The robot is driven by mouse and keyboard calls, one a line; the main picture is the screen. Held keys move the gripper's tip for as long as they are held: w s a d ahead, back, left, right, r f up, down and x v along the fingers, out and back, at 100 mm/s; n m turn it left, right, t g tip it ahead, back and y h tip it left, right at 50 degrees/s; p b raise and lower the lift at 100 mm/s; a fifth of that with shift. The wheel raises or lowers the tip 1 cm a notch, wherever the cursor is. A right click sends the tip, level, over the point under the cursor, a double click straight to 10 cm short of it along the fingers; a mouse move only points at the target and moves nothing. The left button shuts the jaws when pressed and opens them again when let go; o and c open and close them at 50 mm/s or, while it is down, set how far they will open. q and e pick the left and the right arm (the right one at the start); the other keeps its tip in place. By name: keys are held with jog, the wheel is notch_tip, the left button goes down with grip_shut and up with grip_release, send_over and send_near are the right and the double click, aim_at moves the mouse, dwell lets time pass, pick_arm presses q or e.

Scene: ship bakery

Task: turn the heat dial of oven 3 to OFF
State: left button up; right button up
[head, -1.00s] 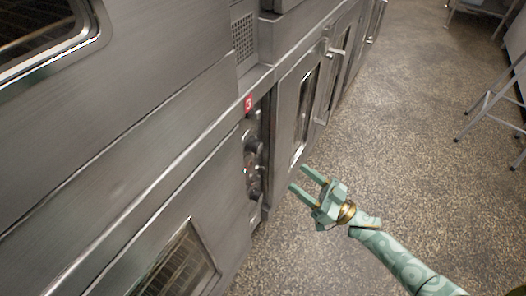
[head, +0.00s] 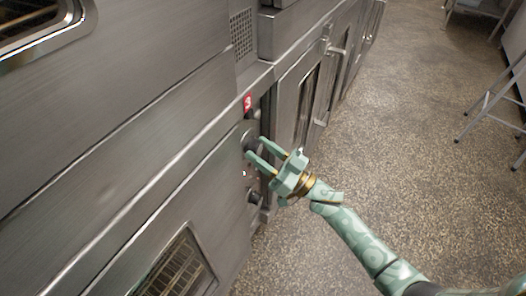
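Oven 3 is the lower steel oven (head: 150,220), with a red "3" label (head: 247,102) above its narrow control panel. A dark round dial (head: 249,137) shows near the top of the panel, partly hidden by my gripper. Another dark knob (head: 254,196) sits lower on the panel. My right gripper (head: 256,149) is open, its two fingers pointing at the panel at the upper dial. I cannot tell whether the fingers touch the dial or straddle it. The dial markings are too small to read. My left gripper is not in view.
Further steel oven doors with handles (head: 337,50) line the wall beyond the panel. The speckled floor (head: 400,130) to the right is clear near me. A metal stand (head: 487,100) is at the far right.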

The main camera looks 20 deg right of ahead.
jog(key=c, duration=0.6)
